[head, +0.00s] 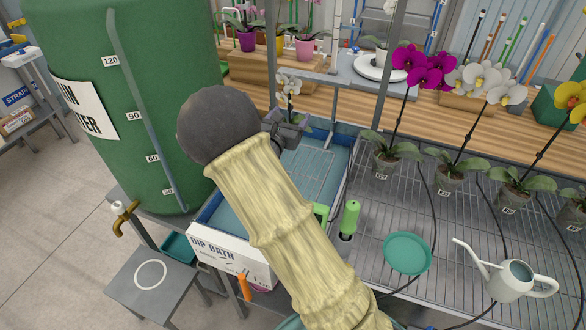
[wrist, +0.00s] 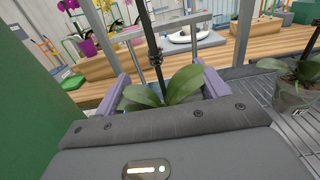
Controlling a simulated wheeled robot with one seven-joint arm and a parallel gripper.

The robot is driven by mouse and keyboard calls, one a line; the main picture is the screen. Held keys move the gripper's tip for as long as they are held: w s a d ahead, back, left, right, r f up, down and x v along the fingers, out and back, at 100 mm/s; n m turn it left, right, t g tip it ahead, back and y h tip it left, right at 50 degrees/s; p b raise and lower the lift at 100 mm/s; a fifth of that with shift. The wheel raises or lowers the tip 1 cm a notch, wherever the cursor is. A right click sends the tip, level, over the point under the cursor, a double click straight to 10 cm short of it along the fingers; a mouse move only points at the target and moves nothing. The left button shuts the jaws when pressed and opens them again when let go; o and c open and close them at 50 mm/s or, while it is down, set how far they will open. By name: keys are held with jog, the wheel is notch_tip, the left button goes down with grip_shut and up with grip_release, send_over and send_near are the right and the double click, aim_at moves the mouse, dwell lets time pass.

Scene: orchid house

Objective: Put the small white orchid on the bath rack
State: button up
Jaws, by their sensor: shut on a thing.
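The small white orchid (head: 289,86) stands upright at the far end of my arm in the head view. My gripper (head: 290,127) is shut on it, and its pot is mostly hidden by the jaws. In the wrist view the orchid's green leaves (wrist: 182,84) and dark stem rise between the two purple fingers of my gripper (wrist: 165,85). The bath rack (head: 312,172) is a wire grid in the blue dip bath, just in front of and below my gripper. My arm covers part of the bath. I cannot tell the gap between pot and rack.
A green water tank (head: 135,60) stands close at left. To the right, a wire bench (head: 370,260) holds several potted orchids, a green bottle (head: 349,218), a teal saucer (head: 407,254) and a watering can (head: 514,280). Grey posts (head: 388,70) and a wooden shelf stand behind the bath.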

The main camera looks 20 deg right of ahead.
dwell(0.3)
jog(key=shift+f, duration=3.1)
jog(key=shift+f, duration=1.85)
jog(key=shift+f, duration=0.15)
jog(key=o, duration=1)
jog(key=shift+o, duration=0.2)
